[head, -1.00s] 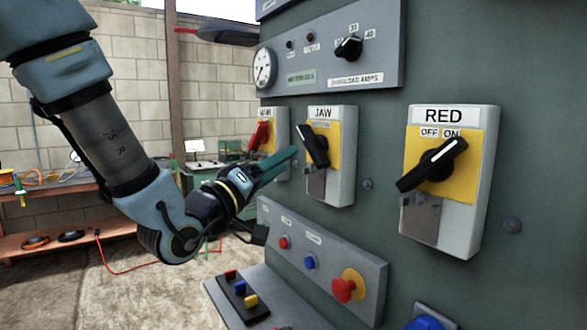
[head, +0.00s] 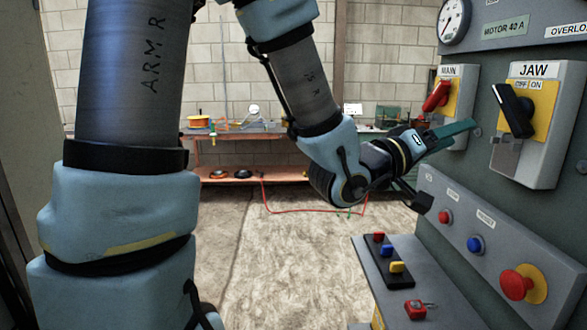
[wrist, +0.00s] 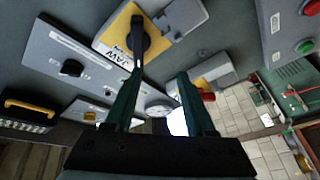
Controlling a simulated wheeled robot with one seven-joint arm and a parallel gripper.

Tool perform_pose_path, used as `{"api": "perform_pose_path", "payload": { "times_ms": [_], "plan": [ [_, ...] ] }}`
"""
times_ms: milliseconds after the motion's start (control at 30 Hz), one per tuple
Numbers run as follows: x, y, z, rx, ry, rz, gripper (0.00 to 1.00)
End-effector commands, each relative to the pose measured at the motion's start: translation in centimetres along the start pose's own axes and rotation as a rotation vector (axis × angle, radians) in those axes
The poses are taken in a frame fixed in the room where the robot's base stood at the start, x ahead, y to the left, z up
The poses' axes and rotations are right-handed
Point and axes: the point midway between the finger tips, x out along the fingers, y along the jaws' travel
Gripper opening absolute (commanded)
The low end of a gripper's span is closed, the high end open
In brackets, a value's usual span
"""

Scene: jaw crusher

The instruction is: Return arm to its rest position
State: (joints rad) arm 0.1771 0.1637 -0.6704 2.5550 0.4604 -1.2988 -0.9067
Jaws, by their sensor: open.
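My gripper (head: 452,132) has green fingers and sits at the end of my blue and grey arm, in front of the panel's left part in the head view. In the wrist view my gripper (wrist: 160,95) shows two fingers spread apart with nothing between them. The JAW switch (head: 515,110), with a black handle on a yellow plate, is right of the fingers. The MAIN switch (head: 437,97), with a red handle, is behind and above them. In the wrist view the JAW switch (wrist: 138,40) is close beyond the left finger; contact cannot be told.
The grey control panel (head: 575,215) fills the right side. Below are a red mushroom button (head: 517,284) and a ledge (head: 375,265) with a block of coloured buttons and a red padlock (head: 415,308). A workbench (head: 230,170) stands at the back wall.

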Motion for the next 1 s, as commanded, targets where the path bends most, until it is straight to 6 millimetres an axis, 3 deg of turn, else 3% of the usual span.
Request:
{"api": "perform_pose_path", "payload": {
  "times_ms": [133,267,400,500,600,733,833,1000],
  "plan": [
    [-2.5,-8.1,-1.6,0.133,-0.045,-0.305,0.55],
    [-7.8,-15.9,-3.1,0.229,-0.135,-0.629,0.55],
    [-15.9,-22.1,-4.1,0.253,-0.278,-0.957,0.55],
    [-22.4,-24.7,-3.9,0.214,-0.408,-1.159,0.55],
    [-28.7,-25.5,-3.0,0.128,-0.547,-1.315,0.55],
    [-34.8,-24.6,-1.3,-0.008,-0.707,-1.427,0.55],
    [-37.4,-23.5,-0.2,-0.095,-0.792,-1.457,0.55],
    [-39.1,-22.4,0.7,-0.166,-0.854,-1.467,0.55]
  ]
}}
